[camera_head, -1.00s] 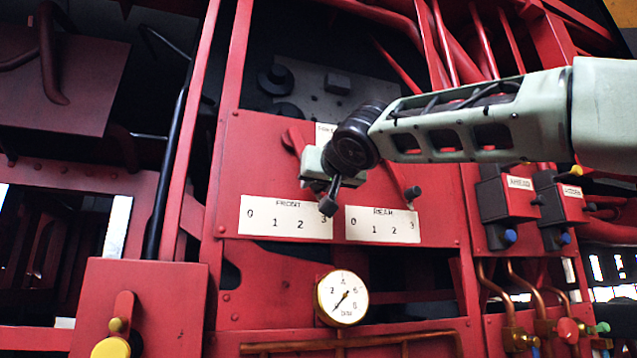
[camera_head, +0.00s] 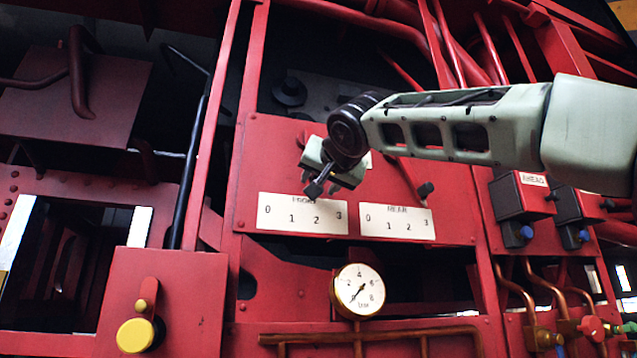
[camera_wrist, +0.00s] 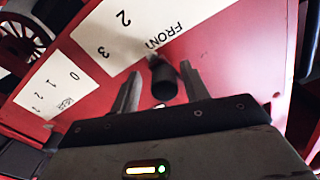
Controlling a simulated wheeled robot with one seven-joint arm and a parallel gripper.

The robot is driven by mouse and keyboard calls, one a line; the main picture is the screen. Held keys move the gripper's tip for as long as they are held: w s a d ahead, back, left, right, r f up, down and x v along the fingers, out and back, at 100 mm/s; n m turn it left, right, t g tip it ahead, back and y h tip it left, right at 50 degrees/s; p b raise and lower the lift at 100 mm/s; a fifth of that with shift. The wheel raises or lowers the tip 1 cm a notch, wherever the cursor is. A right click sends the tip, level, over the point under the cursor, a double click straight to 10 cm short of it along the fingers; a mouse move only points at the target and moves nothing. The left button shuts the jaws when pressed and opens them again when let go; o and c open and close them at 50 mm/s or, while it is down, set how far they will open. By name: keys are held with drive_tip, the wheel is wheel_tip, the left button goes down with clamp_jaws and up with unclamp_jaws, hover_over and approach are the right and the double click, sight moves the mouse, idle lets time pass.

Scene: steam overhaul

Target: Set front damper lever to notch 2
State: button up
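The front damper lever's black knob (camera_head: 314,188) stands just above the 2 on the white FRONT scale plate (camera_head: 280,218) in the head view. The lever's upper part is hidden by my gripper. My gripper (camera_head: 321,182) is at the lever, its fingers apart on either side of the knob. In the wrist view the knob (camera_wrist: 163,82) lies between the two spread fingers of my gripper (camera_wrist: 160,88). A gap shows on the left of the knob; the right finger is close, and contact cannot be told. The FRONT plate (camera_wrist: 105,45) also shows there, turned round.
The rear lever knob (camera_head: 424,190) stands close to the right, above the REAR plate (camera_head: 380,228). A pressure gauge (camera_head: 358,290) sits below. A yellow knob (camera_head: 136,335) is at lower left, and the black AHEAD box (camera_head: 520,198) at right.

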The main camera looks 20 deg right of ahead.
drive_tip(key=shift+a, duration=0.1)
drive_tip(key=shift+s, duration=0.1)
drive_tip(key=shift+s+f+b, duration=0.1)
drive_tip(key=shift+s+b, duration=0.2)
drive_tip(key=shift+s, duration=0.05)
drive_tip(key=s+b, duration=0.4)
drive_tip(key=s, duration=1.2)
drive_tip(key=shift+s, duration=0.3)
drive_tip(key=w+a+f+n+g+y+p, duration=0.1)
drive_tip(key=a+f+n+g, duration=0.25)
drive_tip(key=f, duration=0.65)
drive_tip(key=w+a+f+n+g+y+p, duration=0.15)
drive_tip(key=a+f, duration=0.25)
drive_tip(key=f, duration=0.6)
drive_tip(key=w+a+f+n+g+p, duration=0.1)
drive_tip(key=a+f+n+g, duration=0.2)
drive_tip(key=f, duration=0.7)
drive_tip(key=s+f+n+g+p, duration=0.1)
drive_tip(key=s+f+g, duration=0.2)
drive_tip(key=f, duration=0.5)
drive_tip(key=s+f+n+g+p, duration=0.15)
drive_tip(key=s+f, duration=0.25)
drive_tip(key=f, duration=0.5)
drive_tip(key=s+d+f+n+g+h, duration=0.1)
drive_tip(key=s+d+f+g, duration=0.4)
drive_tip(key=s+f, duration=0.8)
drive_tip(key=shift+d+f+p, duration=0.15)
drive_tip(key=shift+d+p, duration=0.2)
drive_tip(key=shift+d, duration=0.8)
